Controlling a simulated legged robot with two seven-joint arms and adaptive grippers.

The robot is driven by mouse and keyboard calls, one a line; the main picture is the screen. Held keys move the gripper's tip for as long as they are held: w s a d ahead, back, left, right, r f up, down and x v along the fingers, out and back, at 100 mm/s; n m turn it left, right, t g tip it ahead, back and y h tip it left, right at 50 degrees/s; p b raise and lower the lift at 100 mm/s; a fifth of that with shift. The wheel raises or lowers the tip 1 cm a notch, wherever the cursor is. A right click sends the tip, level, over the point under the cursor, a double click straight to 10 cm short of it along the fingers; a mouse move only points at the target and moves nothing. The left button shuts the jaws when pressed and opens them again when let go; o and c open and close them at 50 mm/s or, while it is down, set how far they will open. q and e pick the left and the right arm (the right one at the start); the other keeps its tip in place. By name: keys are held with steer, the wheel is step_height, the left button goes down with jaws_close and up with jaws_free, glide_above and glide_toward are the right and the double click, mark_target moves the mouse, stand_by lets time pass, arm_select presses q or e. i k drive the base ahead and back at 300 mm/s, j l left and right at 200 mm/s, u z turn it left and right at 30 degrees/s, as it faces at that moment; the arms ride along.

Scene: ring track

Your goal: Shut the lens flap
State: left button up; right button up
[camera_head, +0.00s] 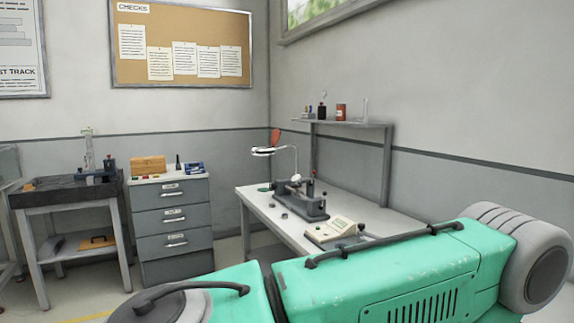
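A magnifier lamp (263,151) with a white ring head on a curved arm stands over the left part of the white workbench (258,207). A reddish-orange flap (275,138) stands upright at the ring's far side, so the lens looks uncovered. It is small at this distance, and its hinge cannot be made out. Neither of my grippers shows in this view.
A dark grey fixture (302,203) and a pale meter (336,229) sit on the workbench. A shelf (345,124) with small bottles rises behind. A drawer cabinet (172,217) and dark-topped table (67,191) stand left. My green body fills the lower foreground.

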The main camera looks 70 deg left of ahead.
mark_target(275, 135)
steer(key=u, duration=2.45)
steer(key=i+z, duration=0.1)
steer(key=z, duration=0.35)
steer(key=i+j+z, duration=0.1)
steer(key=z, duration=0.4)
steer(key=i+j+z, duration=0.3)
steer(key=j, duration=0.35)
steer(key=i+j+z, duration=0.15)
steer(key=j, duration=0.2)
steer(key=i+j+z, duration=0.15)
steer(key=j, duration=0.2)
steer(key=i+j+z, duration=0.15)
steer(key=j, duration=0.2)
steer(key=i+j+z, duration=0.15)
steer(key=j, duration=0.25)
